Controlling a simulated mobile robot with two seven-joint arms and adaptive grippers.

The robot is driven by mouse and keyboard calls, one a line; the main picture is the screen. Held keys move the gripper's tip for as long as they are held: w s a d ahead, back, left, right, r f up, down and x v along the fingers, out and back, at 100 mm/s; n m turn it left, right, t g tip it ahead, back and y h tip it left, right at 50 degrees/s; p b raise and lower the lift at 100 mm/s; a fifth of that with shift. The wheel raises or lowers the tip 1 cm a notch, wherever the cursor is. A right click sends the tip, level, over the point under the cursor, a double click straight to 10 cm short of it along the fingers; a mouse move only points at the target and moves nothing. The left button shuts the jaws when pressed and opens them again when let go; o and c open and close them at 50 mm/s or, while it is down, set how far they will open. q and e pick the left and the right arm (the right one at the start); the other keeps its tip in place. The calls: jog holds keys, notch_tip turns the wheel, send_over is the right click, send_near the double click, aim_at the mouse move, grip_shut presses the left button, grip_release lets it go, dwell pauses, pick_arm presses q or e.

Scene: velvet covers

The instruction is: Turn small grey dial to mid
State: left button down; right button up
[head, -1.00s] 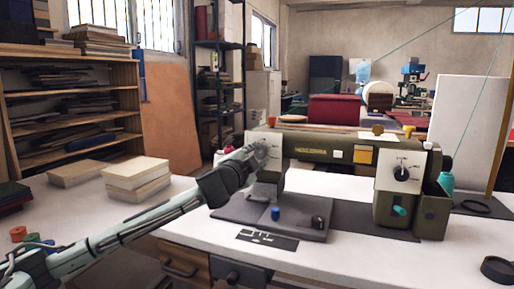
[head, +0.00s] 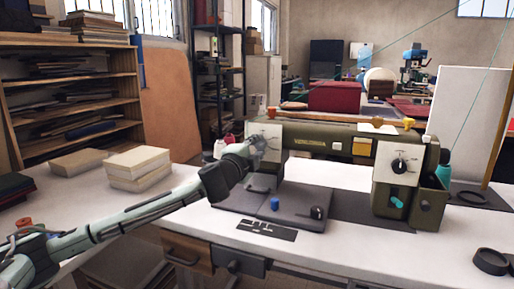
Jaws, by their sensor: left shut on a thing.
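An olive-green sewing machine (head: 320,141) stands on a white table. Its left end carries a pale face plate (head: 271,131) with dark markings. My left gripper (head: 257,148) is up against this plate, shut on the small grey dial there. The gripper covers the dial, so its pointer and setting cannot be read. A larger black dial (head: 399,166) sits on a white panel at the machine's right end, well apart from my gripper. My right gripper is not in view.
Below the machine's left end is a dark grey base plate (head: 290,215) with a blue knob (head: 274,203). A black ring (head: 491,261) lies at the table's front right. Pale books (head: 138,165) are stacked at left. The front table strip is mostly clear.

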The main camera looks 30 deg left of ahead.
pick_arm(q)
jog(key=c, duration=1.2)
grip_release()
jog(key=shift+o, duration=0.2)
jog(key=shift+s, duration=0.1)
jog(key=v, duration=1.1)
jog(key=shift+s, duration=0.4)
jog(key=shift+f, duration=0.1)
